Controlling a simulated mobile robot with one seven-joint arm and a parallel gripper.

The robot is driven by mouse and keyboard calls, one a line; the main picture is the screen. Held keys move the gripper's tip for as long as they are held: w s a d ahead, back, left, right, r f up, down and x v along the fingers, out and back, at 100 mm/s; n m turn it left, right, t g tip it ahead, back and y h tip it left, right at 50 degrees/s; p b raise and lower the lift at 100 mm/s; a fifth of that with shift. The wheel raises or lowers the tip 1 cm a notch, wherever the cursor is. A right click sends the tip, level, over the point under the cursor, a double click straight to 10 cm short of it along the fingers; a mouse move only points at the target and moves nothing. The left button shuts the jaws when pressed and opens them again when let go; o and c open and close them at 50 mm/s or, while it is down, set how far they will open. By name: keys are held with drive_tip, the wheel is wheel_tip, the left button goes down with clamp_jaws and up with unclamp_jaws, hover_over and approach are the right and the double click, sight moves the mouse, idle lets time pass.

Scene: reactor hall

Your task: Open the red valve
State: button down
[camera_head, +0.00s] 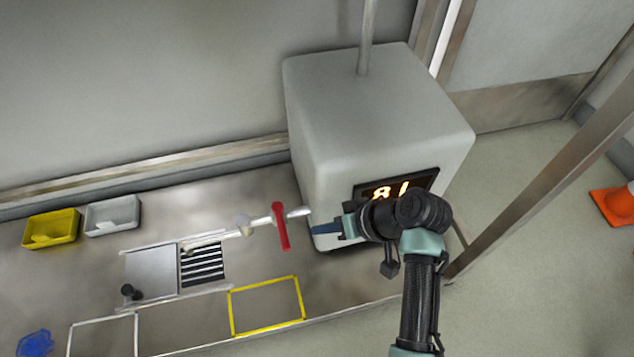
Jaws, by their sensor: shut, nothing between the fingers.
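The red valve (281,227) is a flat red lever handle on a pale pipe (258,222). The pipe runs left from the grey box. The lever lies across the pipe, close to square to it. My gripper (318,231) is to the right of the lever, in front of the grey box's lower left corner. Its blue fingers are together and hold nothing. They point left toward the lever, with a small gap seen between them in this view. How far apart they are in depth is hard to tell.
A yellow bin (52,228), a grey bin (112,214), a black-striped grate (203,265) and a yellow-outlined square (266,306) are to the left. An orange cone (614,205) is far right.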

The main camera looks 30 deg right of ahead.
sight(282, 228)
drive_tip(key=b+x, duration=0.5)
drive_tip(key=x, duration=0.3)
drive_tip(key=shift+w+f, duration=0.2)
drive_tip(key=shift+f, duration=0.05)
drive_tip(key=shift+a+r, duration=0.1)
drive_tip(key=shift+a, duration=0.05)
drive_tip(key=shift+a+m+p, duration=0.25)
drive_tip(key=shift+m+p, duration=0.15)
drive_tip(key=shift+p, duration=0.2)
